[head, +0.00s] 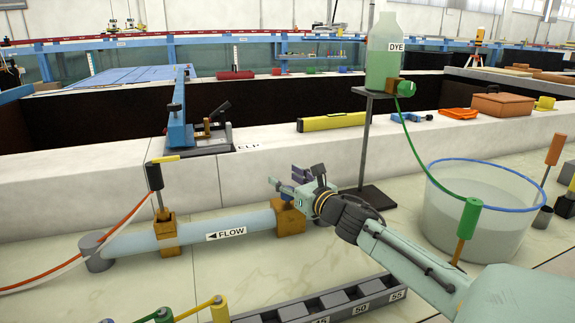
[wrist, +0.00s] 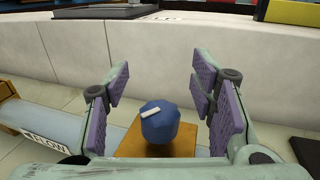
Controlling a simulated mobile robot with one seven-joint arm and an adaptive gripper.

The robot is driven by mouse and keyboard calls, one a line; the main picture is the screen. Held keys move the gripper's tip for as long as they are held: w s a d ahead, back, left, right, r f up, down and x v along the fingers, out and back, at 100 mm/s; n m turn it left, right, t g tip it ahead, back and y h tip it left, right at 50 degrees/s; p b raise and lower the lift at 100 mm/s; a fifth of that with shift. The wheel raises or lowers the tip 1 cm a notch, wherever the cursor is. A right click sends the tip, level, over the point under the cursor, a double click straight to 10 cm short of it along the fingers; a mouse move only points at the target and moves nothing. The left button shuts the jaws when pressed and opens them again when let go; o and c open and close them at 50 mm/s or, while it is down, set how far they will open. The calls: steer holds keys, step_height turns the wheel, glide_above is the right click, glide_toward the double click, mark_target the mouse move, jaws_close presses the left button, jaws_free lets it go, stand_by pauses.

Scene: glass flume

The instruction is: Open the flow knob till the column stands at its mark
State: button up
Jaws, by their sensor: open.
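The flow knob is a faceted blue knob (wrist: 160,124) with a white pointer bar on top, set on an orange-brown block (wrist: 135,143). My gripper (wrist: 162,98) is open, with purple pads on either side of the knob and visible gaps between. It also shows in the head view (head: 284,184) above the block. I cannot make out a column with a mark in either view.
A stand (head: 365,140) carries a DYE bottle (head: 383,60); its green tube leads to a green-handled piece by a clear tub (head: 480,225). A grey numbered tray (head: 320,300) lies in front. A low white wall (head: 270,165) runs behind the pipe.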

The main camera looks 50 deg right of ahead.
step_height(320, 180, up, 7)
steer(key=shift+f, duration=0.1)
stand_by(0.7)
